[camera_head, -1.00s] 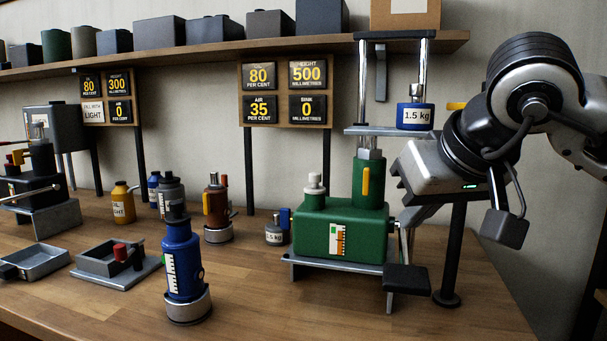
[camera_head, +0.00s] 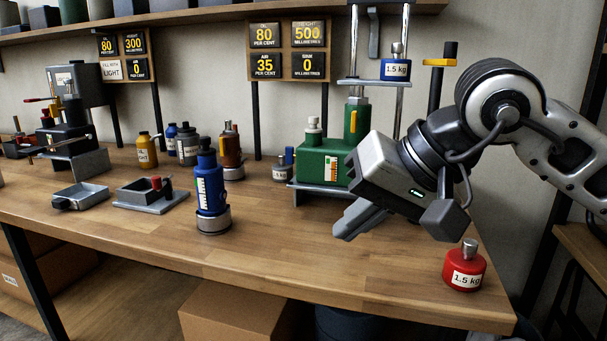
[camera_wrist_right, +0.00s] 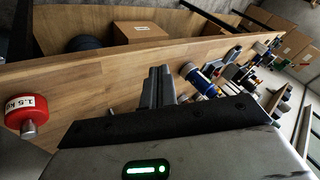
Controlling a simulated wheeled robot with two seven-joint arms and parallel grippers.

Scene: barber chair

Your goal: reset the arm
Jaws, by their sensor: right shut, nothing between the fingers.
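My right arm comes in from the right in the head view. Its gripper (camera_head: 347,230) is shut and empty, above the wooden bench top, in front of the green press (camera_head: 318,160). The gripper body hides the lower right part of the press. The press carries a blue 1.5 kg weight (camera_head: 396,68) on its raised platform. In the right wrist view the fingers (camera_wrist_right: 158,86) are together, with nothing between them. My left gripper is not in view.
A red 1.5 kg weight (camera_head: 464,268) stands near the bench's right end; it also shows in the right wrist view (camera_wrist_right: 24,116). A blue jack (camera_head: 211,190) stands left of the gripper. The bench front (camera_head: 330,260) is clear. Cardboard boxes (camera_head: 240,315) lie below.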

